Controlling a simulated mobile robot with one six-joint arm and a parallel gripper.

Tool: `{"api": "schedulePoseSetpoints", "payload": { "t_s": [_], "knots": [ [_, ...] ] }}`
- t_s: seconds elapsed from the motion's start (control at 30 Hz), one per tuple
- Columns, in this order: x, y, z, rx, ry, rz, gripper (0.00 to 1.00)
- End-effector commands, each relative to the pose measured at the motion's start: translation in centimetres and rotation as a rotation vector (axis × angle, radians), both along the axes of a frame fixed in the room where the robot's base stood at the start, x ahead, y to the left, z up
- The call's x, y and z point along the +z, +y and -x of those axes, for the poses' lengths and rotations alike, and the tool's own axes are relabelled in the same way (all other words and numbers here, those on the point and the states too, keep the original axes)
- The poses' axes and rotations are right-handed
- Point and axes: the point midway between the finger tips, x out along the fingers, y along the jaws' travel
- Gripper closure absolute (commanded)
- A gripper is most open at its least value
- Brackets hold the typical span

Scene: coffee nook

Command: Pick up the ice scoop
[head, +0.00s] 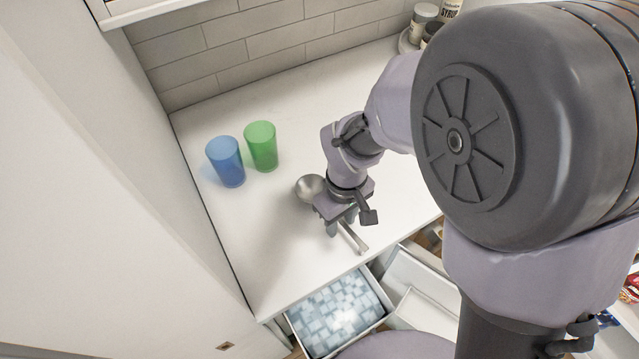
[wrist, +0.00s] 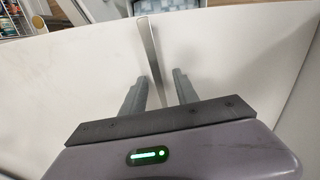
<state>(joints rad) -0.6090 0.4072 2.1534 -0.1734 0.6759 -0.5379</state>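The metal ice scoop lies on the white counter (head: 270,245), its round bowl (head: 309,187) at upper left and its flat handle (head: 353,238) pointing toward the counter's front edge. My gripper (head: 340,224) points down over the handle and hides the scoop's middle. In the wrist view, the handle (wrist: 150,48) runs between the two spread fingers of my gripper (wrist: 160,80). Neither finger is clearly pressed on it. How far the fingertips are above the counter is hard to tell.
A blue cup (head: 226,162) and a green cup (head: 261,147) stand upright left of the scoop. An open drawer of ice cubes (head: 374,280) is below the front edge. Jars (head: 423,20) stand at the back right. The counter's front left is clear.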

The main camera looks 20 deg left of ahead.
Motion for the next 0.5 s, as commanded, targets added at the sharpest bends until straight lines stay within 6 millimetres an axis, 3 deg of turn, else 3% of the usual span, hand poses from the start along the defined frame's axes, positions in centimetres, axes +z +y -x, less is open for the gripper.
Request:
{"api": "schedulePoseSetpoints", "payload": {
  "t_s": [0.1, 0.3, 0.5],
  "knots": [
    [0.24, 0.01, -0.03, 0.000, -0.001, 0.000, 0.64],
    [0.27, 0.01, -0.04, 0.000, -0.001, 0.000, 1.00],
    [0.28, 0.02, -0.05, 0.000, -0.001, 0.000, 1.00]
  ]
}}
